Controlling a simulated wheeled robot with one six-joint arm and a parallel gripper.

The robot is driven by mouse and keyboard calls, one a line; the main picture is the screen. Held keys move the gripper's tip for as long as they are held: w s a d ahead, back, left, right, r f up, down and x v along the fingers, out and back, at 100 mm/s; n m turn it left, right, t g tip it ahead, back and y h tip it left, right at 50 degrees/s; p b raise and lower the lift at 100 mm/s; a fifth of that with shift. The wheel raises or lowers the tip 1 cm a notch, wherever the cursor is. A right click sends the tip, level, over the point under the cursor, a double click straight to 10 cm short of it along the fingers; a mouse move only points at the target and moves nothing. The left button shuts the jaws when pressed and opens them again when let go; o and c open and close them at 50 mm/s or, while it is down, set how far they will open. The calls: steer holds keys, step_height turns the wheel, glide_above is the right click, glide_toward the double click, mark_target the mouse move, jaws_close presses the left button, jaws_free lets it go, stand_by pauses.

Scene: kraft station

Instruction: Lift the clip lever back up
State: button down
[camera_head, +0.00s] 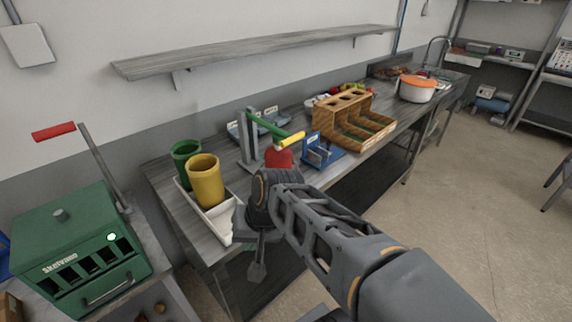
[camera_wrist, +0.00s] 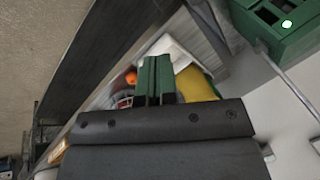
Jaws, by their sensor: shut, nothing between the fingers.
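A grey upright stand (camera_head: 249,145) on the bench carries a green lever (camera_head: 264,125) with a yellow grip (camera_head: 292,140). The lever slopes down to the right, with the grip above a red part (camera_head: 279,157); I cannot tell whether they touch. I cannot be sure this is the clip lever. My gripper (camera_head: 257,272) points down in front of the bench edge, below and apart from the stand. In the wrist view its fingers (camera_wrist: 155,78) are together and empty. My arm hides part of the bench near the stand.
A white tray (camera_head: 222,226) with a yellow cup (camera_head: 204,181) and green cup (camera_head: 186,153) stands left. A green box (camera_head: 80,240) has a red-handled lever (camera_head: 54,131). A blue holder (camera_head: 320,152) and wooden rack (camera_head: 345,118) stand right. A shelf (camera_head: 250,52) hangs above.

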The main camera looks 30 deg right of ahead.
steer(key=w+d+f+m+t+y+b, duration=0.1)
steer(key=w+f+m+t+y+b, duration=0.4)
steer(key=w+f+m+y+b, duration=0.6)
steer(key=w+d+m+t+h+b, duration=0.3)
steer(key=d+m+t+h+b, duration=0.6)
steer(key=d+m+t, duration=0.7)
steer(key=d+m+b, duration=0.2)
steer(key=d, duration=0.7)
steer(key=shift+r+m, duration=0.2)
steer(key=shift+m, duration=0.2)
steer(key=shift+w+a, duration=0.1)
steer(key=shift+w, duration=0.05)
